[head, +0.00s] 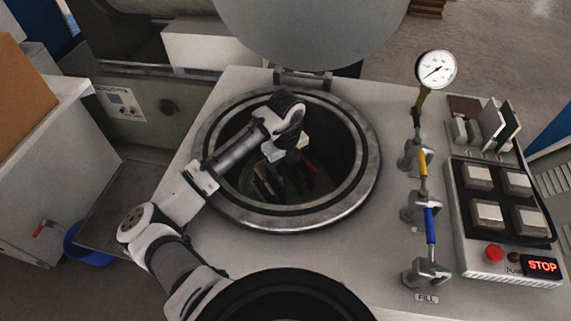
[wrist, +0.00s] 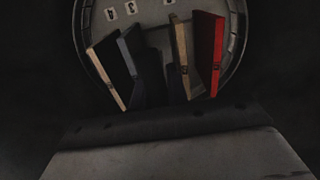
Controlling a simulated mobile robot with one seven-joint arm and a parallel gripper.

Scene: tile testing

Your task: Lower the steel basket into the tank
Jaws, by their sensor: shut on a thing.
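The tank (head: 368,170) is a round opening with a wide metal rim in the bench top, and its lid (head: 315,35) stands raised behind it. My arm reaches over the left of the rim, with my gripper (head: 293,155) down inside the opening. The steel basket (wrist: 239,45) shows from above in the wrist view as a round rim around a pale floor with number labels. Several upright tiles stand in it, including a red one (wrist: 208,50) and a pale one (wrist: 108,75). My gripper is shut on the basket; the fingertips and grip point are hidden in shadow.
Right of the tank are valves with a yellow handle (head: 423,163) and a blue handle (head: 430,226), and a pressure gauge (head: 436,70). A rack of tiles (head: 490,125) and a control box with a lit STOP sign (head: 542,266) stand farther right.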

